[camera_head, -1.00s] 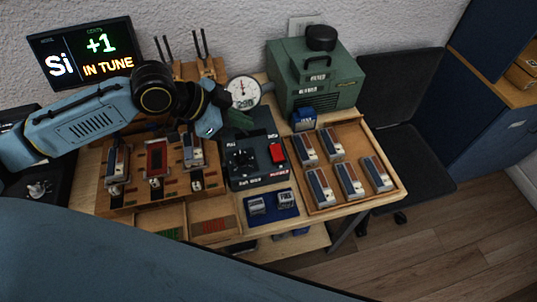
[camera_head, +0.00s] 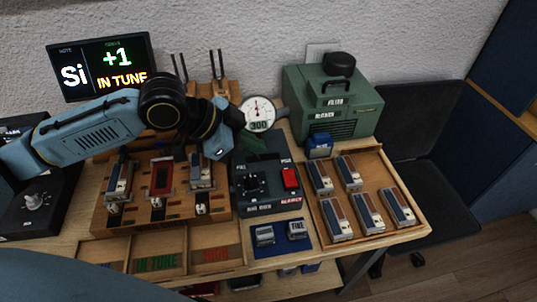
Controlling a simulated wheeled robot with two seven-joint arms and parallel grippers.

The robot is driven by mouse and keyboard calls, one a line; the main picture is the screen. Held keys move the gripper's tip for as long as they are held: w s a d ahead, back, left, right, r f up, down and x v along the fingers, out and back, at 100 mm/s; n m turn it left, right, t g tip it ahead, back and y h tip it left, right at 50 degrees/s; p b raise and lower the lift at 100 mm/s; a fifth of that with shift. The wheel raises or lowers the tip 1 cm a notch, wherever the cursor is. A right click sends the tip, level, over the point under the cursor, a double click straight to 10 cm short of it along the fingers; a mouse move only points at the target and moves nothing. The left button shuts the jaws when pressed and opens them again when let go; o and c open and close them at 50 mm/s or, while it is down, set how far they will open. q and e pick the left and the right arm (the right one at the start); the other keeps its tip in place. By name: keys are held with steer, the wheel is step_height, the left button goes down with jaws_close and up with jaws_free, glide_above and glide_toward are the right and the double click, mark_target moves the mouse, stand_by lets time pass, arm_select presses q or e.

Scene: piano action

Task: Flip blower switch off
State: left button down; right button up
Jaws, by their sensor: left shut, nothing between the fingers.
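A dark green control box (camera_head: 270,207) sits on the table right of centre. It carries a black knob (camera_head: 251,184) on its left and a red rocker switch (camera_head: 290,178) on its right. The labels are too small to read surely, and I cannot tell which way the rocker is tipped. A green blower-like machine (camera_head: 328,112) with a black cap stands behind it. My left gripper (camera_head: 243,138) is shut and empty above the back left of the control box, apart from the red switch. Its fingertips are dark and partly hard to make out. My right gripper is out of view.
A round gauge (camera_head: 258,112) stands just behind my left gripper. A wooden tray (camera_head: 377,157) with several blocks lies at right, and a blue mat (camera_head: 281,246) with two small blocks in front. A display (camera_head: 101,65) reads Si, +1, IN TUNE.

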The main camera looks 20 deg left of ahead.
arm_select(q)
glide_above(293, 172)
steer(key=s+a, duration=0.2)
steer(key=s, duration=0.1)
step_height(293, 172, down, 6)
steer(key=shift+w+a+b, duration=0.15)
steer(key=shift+b, duration=0.25)
steer(key=f, duration=0.2)
steer(key=shift+w+f, duration=0.25)
steer(key=shift+f, duration=0.15)
steer(key=shift+w+f, duration=0.1)
steer(key=shift+f, duration=0.75)
